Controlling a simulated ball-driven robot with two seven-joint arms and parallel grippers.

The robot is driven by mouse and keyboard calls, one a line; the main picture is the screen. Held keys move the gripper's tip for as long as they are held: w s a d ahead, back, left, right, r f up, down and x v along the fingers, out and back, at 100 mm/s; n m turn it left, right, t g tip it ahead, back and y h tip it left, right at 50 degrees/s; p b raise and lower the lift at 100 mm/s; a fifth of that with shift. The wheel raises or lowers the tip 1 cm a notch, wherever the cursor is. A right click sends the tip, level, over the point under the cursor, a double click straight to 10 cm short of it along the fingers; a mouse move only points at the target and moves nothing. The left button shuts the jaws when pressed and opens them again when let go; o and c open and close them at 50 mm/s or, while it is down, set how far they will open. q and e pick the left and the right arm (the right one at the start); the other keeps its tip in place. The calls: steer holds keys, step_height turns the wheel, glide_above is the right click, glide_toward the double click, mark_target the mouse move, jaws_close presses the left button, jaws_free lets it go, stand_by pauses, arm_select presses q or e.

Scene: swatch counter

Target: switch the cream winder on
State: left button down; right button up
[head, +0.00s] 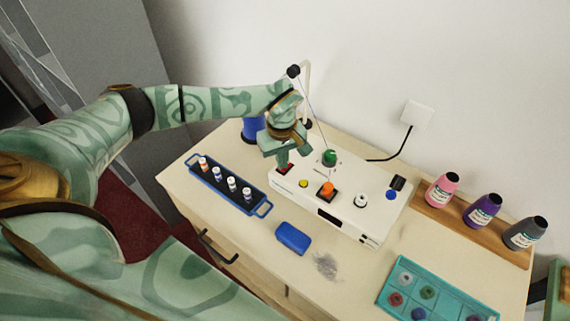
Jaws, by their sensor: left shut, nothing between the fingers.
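The cream winder (345,222) is a long box on the table against the wall. Its top carries a green knob or spool (329,158), an orange piece on a dark square (326,189), a yellow button (303,183), a white knob (361,200), a blue button (391,195) and a dark piece (398,183). A red part on a dark base (285,170) shows at its left end. My left gripper (283,163) is shut and empty, pointing down at this red part and partly hiding it. I cannot tell whether they touch.
A blue rack of small bottles (264,210) lies left of the winder, a blue block (293,237) in front. A teal tray (387,299) is front right. Several large bottles (483,211) stand on a wooden strip. A blue spool (252,131) stands behind my gripper.

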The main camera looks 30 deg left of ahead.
arm_select(q)
steer(key=shift+f, duration=0.25)
steer(key=shift+s, duration=0.1)
step_height(320, 180, up, 7)
steer(key=p, duration=0.6)
steer(key=shift+r, duration=0.1)
stand_by(0.5)
